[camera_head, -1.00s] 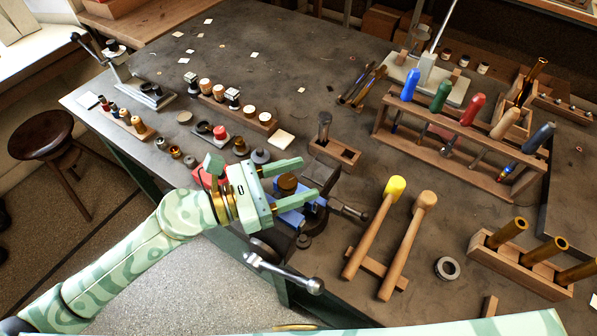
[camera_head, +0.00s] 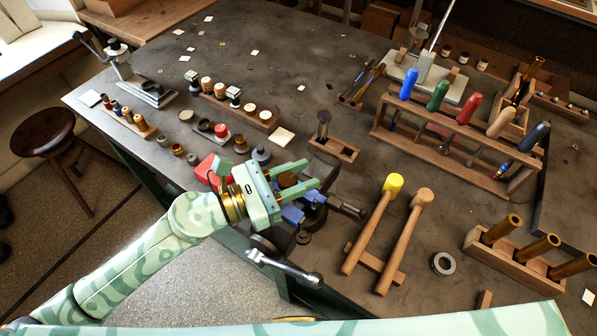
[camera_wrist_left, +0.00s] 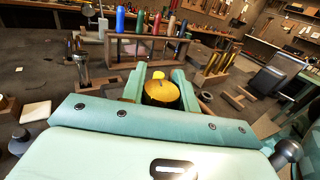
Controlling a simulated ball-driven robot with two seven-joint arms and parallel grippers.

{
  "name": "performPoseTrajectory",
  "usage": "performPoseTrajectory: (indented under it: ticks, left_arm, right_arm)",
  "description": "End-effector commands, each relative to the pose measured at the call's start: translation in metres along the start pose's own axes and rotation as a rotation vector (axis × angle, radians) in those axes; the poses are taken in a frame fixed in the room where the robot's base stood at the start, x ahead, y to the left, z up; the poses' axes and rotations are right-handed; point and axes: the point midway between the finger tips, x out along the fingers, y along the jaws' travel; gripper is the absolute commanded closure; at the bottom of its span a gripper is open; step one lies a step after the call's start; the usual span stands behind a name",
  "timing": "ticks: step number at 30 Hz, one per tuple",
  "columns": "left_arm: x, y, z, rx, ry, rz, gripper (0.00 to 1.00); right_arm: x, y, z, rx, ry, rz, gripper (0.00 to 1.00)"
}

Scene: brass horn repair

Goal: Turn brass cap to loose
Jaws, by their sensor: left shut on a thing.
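The brass cap (camera_wrist_left: 161,91) shows in the left wrist view as a round golden disc between my left gripper's two fingers. In the head view the cap (camera_head: 287,180) looks dark brown and sits above the blue-jawed vise (camera_head: 293,214) at the table's front edge. My left gripper (camera_head: 301,178) reaches in from the left with a finger on each side of the cap and is shut on it. The lower part of the cap and what holds it are hidden by the fingers. My right gripper is not in view.
A yellow-headed mallet (camera_head: 372,225) and a wooden mallet (camera_head: 405,242) lie right of the vise. A tool rack (camera_head: 455,150) with coloured handles stands behind. A red block (camera_head: 208,168) is close to my left wrist. The table's back middle is mostly clear.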

Motion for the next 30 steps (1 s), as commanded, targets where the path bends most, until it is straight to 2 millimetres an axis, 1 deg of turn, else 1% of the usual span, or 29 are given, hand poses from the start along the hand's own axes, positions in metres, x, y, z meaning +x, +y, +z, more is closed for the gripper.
performPoseTrajectory:
  ticks: [1,9,15,21,30]
  left_arm:
    - [0.0,0.0,0.005,-0.001,0.0,0.027,0.92]
    - [0.0,0.003,0.008,-0.003,-0.001,0.244,0.92]
    - [-0.001,0.007,0.005,-0.005,-0.002,0.435,0.92]
    - [-0.003,0.011,0.003,-0.004,-0.003,0.622,0.92]
    - [-0.006,0.014,0.001,-0.002,-0.003,0.853,0.92]
  right_arm:
    - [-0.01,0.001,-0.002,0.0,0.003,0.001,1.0]
    - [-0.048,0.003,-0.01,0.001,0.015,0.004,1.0]
    - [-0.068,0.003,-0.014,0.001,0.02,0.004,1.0]
    - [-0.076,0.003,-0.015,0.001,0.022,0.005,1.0]
    - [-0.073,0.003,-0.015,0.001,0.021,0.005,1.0]
